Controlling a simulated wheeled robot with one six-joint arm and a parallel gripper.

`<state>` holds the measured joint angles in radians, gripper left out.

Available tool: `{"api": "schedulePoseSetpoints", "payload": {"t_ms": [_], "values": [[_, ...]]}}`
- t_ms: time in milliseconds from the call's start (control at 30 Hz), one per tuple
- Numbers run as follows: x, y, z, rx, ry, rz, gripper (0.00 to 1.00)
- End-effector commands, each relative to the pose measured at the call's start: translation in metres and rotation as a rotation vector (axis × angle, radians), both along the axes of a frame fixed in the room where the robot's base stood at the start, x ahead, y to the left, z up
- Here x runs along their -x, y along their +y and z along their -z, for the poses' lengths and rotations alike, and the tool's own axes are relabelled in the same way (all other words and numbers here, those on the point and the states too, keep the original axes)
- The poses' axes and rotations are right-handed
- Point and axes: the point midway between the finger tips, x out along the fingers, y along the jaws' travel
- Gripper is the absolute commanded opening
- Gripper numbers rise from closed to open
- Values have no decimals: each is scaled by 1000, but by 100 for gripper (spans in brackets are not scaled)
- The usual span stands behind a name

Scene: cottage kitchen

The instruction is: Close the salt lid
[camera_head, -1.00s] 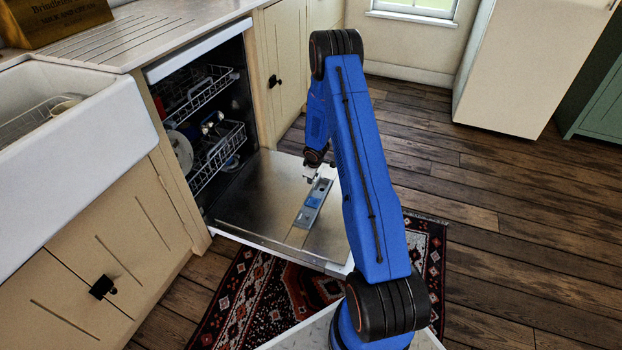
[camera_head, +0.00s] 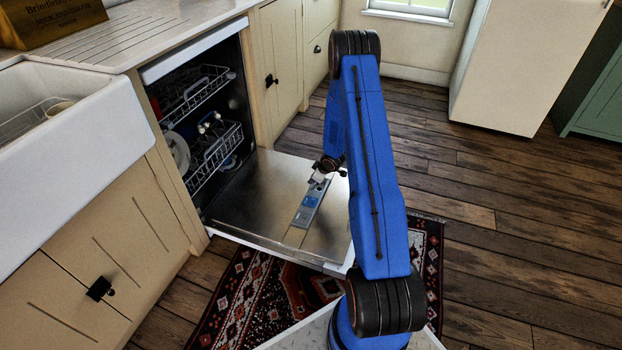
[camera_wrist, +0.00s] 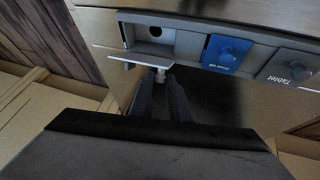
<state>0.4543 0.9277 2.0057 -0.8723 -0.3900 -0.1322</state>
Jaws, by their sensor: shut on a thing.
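The dispenser panel (camera_head: 306,212) is set in the lowered dishwasher door. In the wrist view its left compartment (camera_wrist: 128,35) is uncovered, with a dark round hole. A pale flap, which I take to be the salt lid (camera_wrist: 133,62), stands open at its near edge; no salt label is readable. My gripper (camera_wrist: 161,80) is shut on a small pale part of this lid. In the head view my gripper (camera_head: 317,183) is at the panel's far end and hides it.
A blue rinse-aid cover (camera_wrist: 226,53) and a grey tablet cover (camera_wrist: 287,67) sit right of the open compartment. The dishwasher racks (camera_head: 214,148) are inside the machine, left of the arm. A patterned rug (camera_head: 245,310) lies before the door (camera_head: 245,205).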

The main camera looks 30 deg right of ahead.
Motion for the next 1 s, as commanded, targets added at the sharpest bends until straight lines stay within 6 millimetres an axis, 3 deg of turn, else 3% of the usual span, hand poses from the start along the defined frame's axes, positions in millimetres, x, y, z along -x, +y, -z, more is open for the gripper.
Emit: {"api": "schedulePoseSetpoints", "payload": {"t_ms": [500,1000], "values": [[27,-20,16,-276,-349,4,0],[33,-25,25,-386,-491,0,0]]}}
